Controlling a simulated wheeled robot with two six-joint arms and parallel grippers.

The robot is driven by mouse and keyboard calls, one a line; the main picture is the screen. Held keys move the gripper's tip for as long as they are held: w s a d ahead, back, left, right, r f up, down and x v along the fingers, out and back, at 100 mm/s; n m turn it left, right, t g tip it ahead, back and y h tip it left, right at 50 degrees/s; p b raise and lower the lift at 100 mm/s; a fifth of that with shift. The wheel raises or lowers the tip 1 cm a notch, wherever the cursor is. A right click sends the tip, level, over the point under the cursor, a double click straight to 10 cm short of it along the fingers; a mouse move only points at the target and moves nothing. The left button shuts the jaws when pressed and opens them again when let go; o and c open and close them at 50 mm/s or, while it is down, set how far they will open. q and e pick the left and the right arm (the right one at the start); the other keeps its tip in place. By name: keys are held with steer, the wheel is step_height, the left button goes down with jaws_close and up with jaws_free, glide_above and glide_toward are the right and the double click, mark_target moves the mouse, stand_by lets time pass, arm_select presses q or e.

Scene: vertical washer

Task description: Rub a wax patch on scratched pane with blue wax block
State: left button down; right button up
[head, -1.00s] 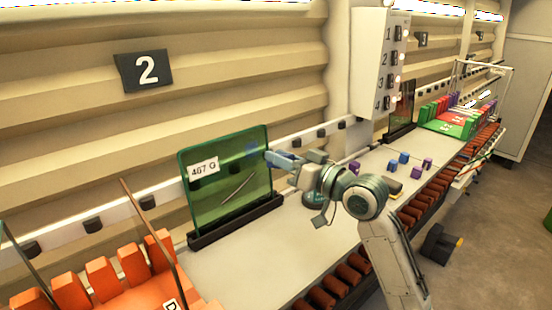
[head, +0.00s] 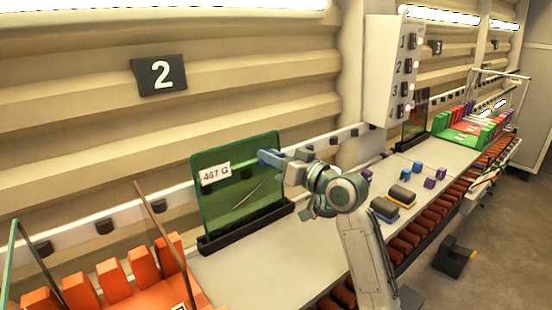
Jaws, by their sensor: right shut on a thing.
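The green glass pane (head: 215,205) stands upright in a dark base rail, with a white label (head: 215,174) reading 467 G. Thin pale scratch lines (head: 250,194) run diagonally across its lower middle. My left gripper is out of view.
Small blue (head: 418,167) and purple (head: 441,173) blocks lie on the bench (head: 300,262) to the right, near two dark pads (head: 385,208). An orange rack (head: 112,280) stands at the lower left. A darker pane (head: 415,116) and green rack (head: 470,133) stand farther right.

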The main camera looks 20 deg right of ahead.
mark_target(271, 145)
steer(key=shift+w+a, duration=0.2)
steer(key=shift+w, duration=0.45)
stand_by(0.5)
steer(key=shift+d, duration=0.1)
steer(key=shift+w+d+f+b, duration=0.1)
steer(key=shift+w+d+b, duration=0.2)
steer(key=shift+d, duration=0.4)
steer(key=shift+w+d+f+b, duration=0.15)
steer(key=shift+d+b, duration=0.2)
steer(key=shift+d, duration=0.3)
steer(key=shift+w+d+r, duration=0.15)
steer(key=shift+d+r, duration=0.05)
steer(key=shift+d, duration=0.3)
steer(key=shift+w, duration=0.1)
steer(key=shift+s+a+r+p, duration=0.1)
steer(key=shift+s+a+p, duration=0.05)
steer(key=shift+a, duration=0.25)
steer(key=shift+s+a+p, duration=0.1)
steer(key=shift+a+p, duration=0.05)
steer(key=shift+a, duration=0.25)
steer(key=shift+s+a+p, duration=0.2)
steer(key=shift+s+a, duration=0.05)
steer(key=shift+a, duration=0.35)
steer(key=shift+s+a+p, duration=0.15)
steer(key=shift+s+a, duration=0.05)
steer(key=shift+a, duration=0.35)
